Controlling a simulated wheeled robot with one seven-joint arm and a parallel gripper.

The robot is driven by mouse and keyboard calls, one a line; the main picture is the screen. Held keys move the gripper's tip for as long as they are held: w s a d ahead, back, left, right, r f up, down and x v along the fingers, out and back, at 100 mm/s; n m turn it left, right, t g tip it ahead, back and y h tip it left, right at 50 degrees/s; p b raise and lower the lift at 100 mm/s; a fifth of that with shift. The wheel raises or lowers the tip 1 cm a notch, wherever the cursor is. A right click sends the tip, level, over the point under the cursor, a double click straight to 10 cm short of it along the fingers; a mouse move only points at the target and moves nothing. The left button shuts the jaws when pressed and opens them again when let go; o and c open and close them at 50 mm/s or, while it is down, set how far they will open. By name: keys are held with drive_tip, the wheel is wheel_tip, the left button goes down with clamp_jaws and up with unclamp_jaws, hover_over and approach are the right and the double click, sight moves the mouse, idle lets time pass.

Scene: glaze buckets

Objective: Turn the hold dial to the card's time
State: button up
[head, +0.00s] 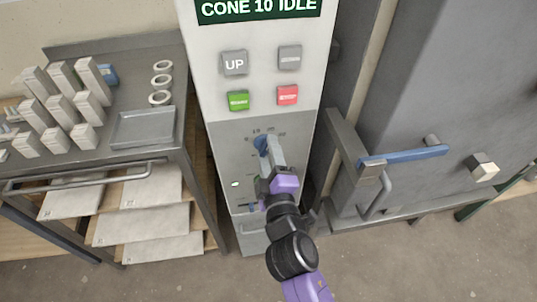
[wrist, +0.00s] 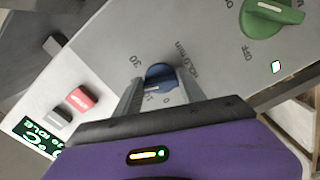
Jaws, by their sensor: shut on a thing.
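The blue hold dial (wrist: 160,74) sits on the grey lower panel of the kiln controller, beside the words "HOLD min" in the wrist view. My gripper (wrist: 159,84) is shut on it, with one finger on each side. A short white mark shows on the dial's near side, towards a partly hidden number; "30" is printed to its upper left. I cannot tell the exact setting. In the head view the dial (head: 261,142) is partly covered by my gripper (head: 271,152). I cannot make out a time card in either view.
A green dial (wrist: 272,14) with an "OFF" label is on the same panel, near a small lit white lamp (wrist: 276,67). A loaded cart (head: 95,165) stands left; a blue-handled door (head: 405,155) right.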

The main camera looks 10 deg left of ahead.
drive_tip(key=shift+f, duration=0.1)
idle(0.3)
drive_tip(key=o, duration=1.4)
drive_tip(key=shift+c, duration=0.2)
drive_tip(key=v, duration=0.7)
drive_tip(key=shift+s+d, duration=0.2)
drive_tip(key=shift+s, duration=0.2)
